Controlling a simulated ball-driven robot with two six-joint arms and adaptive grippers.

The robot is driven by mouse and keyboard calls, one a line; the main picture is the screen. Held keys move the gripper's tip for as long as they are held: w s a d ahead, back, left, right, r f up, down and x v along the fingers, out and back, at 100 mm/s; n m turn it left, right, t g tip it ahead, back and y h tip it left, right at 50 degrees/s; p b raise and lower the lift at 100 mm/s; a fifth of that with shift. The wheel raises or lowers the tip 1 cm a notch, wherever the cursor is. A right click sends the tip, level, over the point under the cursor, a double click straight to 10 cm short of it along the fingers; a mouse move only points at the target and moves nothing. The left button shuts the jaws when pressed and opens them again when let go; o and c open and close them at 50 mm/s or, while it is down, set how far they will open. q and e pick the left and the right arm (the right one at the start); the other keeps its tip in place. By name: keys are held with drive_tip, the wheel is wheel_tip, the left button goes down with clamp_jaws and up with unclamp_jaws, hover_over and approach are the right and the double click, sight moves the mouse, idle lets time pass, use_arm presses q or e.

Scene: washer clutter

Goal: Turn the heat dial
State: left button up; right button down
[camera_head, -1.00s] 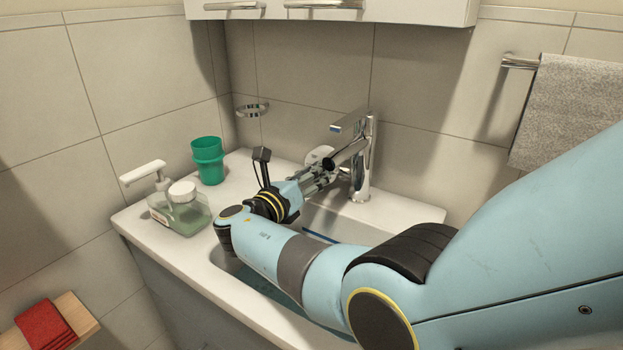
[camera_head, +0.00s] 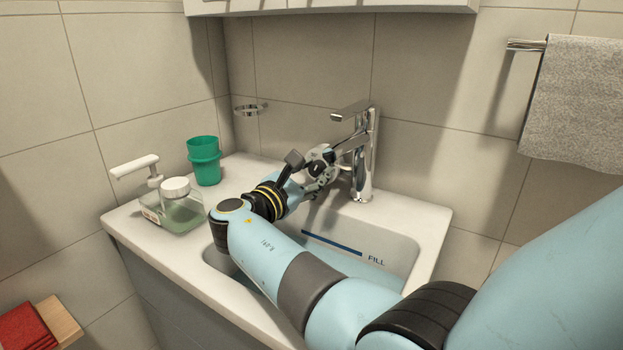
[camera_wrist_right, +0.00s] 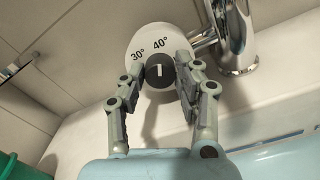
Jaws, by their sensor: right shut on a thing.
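The heat dial (camera_wrist_right: 159,70) is a dark round knob with a short white mark, set on a white disc printed 30° and 40°. In the right wrist view the mark points up, roughly toward 40°. My right gripper (camera_wrist_right: 158,78) is shut on the dial, one finger on each side of it. In the head view the dial (camera_head: 318,166) sits by the wall, left of the tap, partly covered by my right gripper (camera_head: 322,180). My left gripper is not in view.
A chrome tap (camera_head: 364,160) stands close to the right of the dial. The sink basin (camera_head: 390,252) has a blue line marked FILL. A green cup (camera_head: 205,161) and a soap bottle (camera_head: 178,208) stand on the left. A grey towel (camera_head: 580,100) hangs at right.

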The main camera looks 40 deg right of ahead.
drive_tip(key=shift+m, duration=0.5)
drive_tip(key=shift+f, duration=0.1)
drive_tip(key=c, duration=0.9)
unclamp_jaws()
drive_tip(key=shift+c, duration=0.2)
wheel_tip(320, 180, up, 10)
